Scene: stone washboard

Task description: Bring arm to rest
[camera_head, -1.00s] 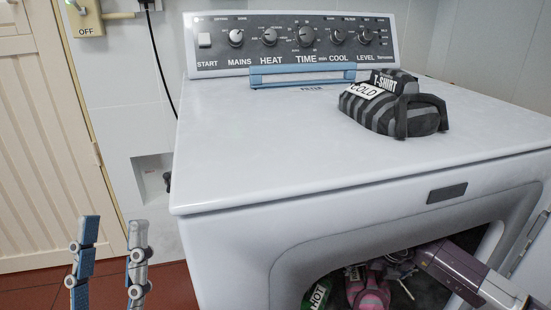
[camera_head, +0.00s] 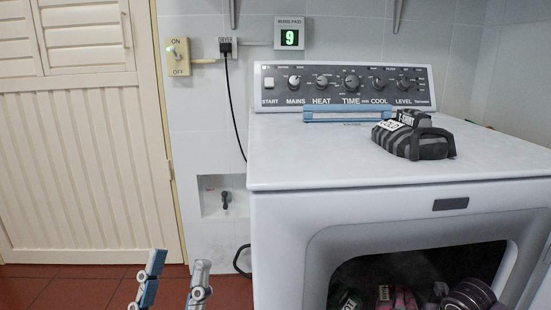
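My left gripper (camera_head: 177,272) shows at the bottom left, in front of the red floor. Its two blue and grey fingers stand upright and apart, with nothing between them. A dark ringed part of my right arm (camera_head: 468,296) shows at the dryer's open door, at the bottom edge. Greyish pieces beside it may be my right gripper, but they are too small and cut off to tell whether it is open or shut. The white dryer (camera_head: 330,205) stands at the right with its front opening uncovered.
A striped grey T-shirt bundle (camera_head: 432,150) with a COLD label lies on the dryer top. A pink bundle (camera_head: 397,298) and a partly cut-off green-labelled bundle (camera_head: 346,300) are in the dryer opening. A wall display (camera_head: 290,39) reads 9. Floor is clear at left.

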